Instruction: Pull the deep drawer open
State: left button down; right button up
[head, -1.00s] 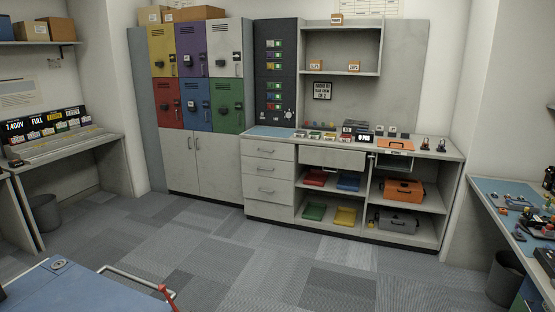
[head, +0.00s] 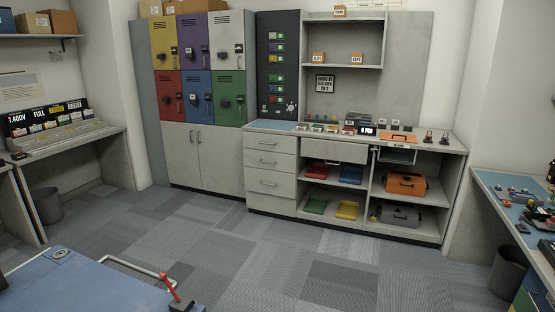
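A grey workbench cabinet (head: 272,215) stands against the back wall in the head view. Its left side holds a stack of shut drawers with bar handles: an upper one (head: 283,144), a middle one (head: 283,161) and a taller-looking lower one (head: 285,184). Another drawer front (head: 335,151), wide and without a clear handle, sits under the counter right of the stack and seems to stick out slightly. I cannot tell for sure which is the deep drawer. Neither of my grippers is in view.
Open shelves right of the drawers hold red, blue, green and yellow trays (head: 347,210), an orange case (head: 405,184) and a grey case (head: 399,215). Carpet floor (head: 235,250) before the cabinet is clear. A blue-topped surface with a rail (head: 80,285) is near left; a bin (head: 508,272) is right.

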aim_at(276, 183)
jog(key=i+l+z, duration=0.3)
jog(key=i, duration=0.25)
jog(key=i+z, duration=0.25)
jog(key=i, duration=0.3)
jog(key=i+u, duration=0.15)
jog(key=i, duration=0.35)
jog(key=i+l+u, duration=0.15)
jog(key=i, duration=0.4)
jog(key=i+l+u, duration=0.15)
jog(key=i, duration=0.35)
jog(key=i+j+u, duration=0.2)
jog(key=i+u, duration=0.2)
jog(key=i+j+u, duration=0.1)
jog(key=i+u, duration=0.65)
jog(key=i+l+u, duration=0.35)
jog(key=i, duration=0.15)
jog(key=j, duration=0.1)
